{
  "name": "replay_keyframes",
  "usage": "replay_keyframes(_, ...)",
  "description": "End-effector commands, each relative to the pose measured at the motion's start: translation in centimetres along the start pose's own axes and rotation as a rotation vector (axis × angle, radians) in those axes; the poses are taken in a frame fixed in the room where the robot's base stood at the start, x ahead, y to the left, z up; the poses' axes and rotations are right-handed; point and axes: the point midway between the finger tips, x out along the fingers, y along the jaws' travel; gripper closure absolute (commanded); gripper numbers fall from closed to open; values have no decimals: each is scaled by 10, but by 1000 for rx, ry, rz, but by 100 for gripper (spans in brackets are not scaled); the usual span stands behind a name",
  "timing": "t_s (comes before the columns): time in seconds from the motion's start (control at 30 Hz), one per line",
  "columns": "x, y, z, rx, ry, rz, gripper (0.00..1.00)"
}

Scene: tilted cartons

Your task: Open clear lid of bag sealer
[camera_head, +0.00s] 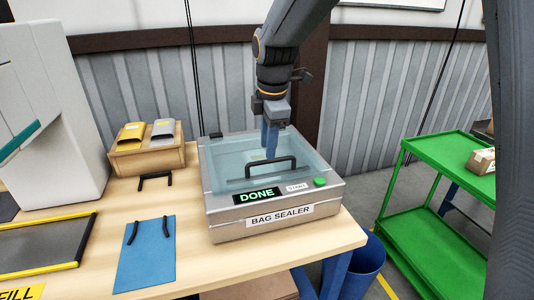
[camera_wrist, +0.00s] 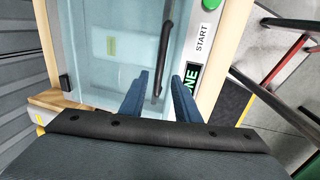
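The bag sealer (camera_head: 280,213) is a grey metal box on the wooden table, with its clear bluish lid (camera_head: 225,172) down. A black bar handle (camera_head: 284,160) stands on the lid; it also shows in the wrist view (camera_wrist: 167,45). The green display (camera_head: 257,195) reads DONE, beside a START label and a green button (camera_head: 320,182). My gripper (camera_head: 270,154) points down over the lid, its blue fingertips close to the handle. In the wrist view my gripper (camera_wrist: 166,75) is open, with the handle's near end showing between the fingers. Contact cannot be told.
A wooden box with yellow and grey pouches (camera_head: 147,156) stands left of the sealer. A blue sheet with black handles (camera_head: 147,255) lies in front. A green cart (camera_head: 430,215) stands at right, a blue bin (camera_head: 365,262) below the table edge. A corrugated wall is behind.

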Motion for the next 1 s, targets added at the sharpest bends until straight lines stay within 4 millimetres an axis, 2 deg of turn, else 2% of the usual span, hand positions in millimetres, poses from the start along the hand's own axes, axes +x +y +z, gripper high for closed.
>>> replay_keyframes(0.1, 18, -1, 0, 1, 0, -3, 71)
replay_keyframes(0.3, 36, -1, 0, 2, 0, -1, 71)
replay_keyframes(0.63, 40, 0, 0, 3, 0, 0, 71)
replay_keyframes(0.8, 40, 0, 0, 3, 0, 0, 100)
replay_keyframes(1.0, 40, -1, 0, 3, 0, 0, 100)
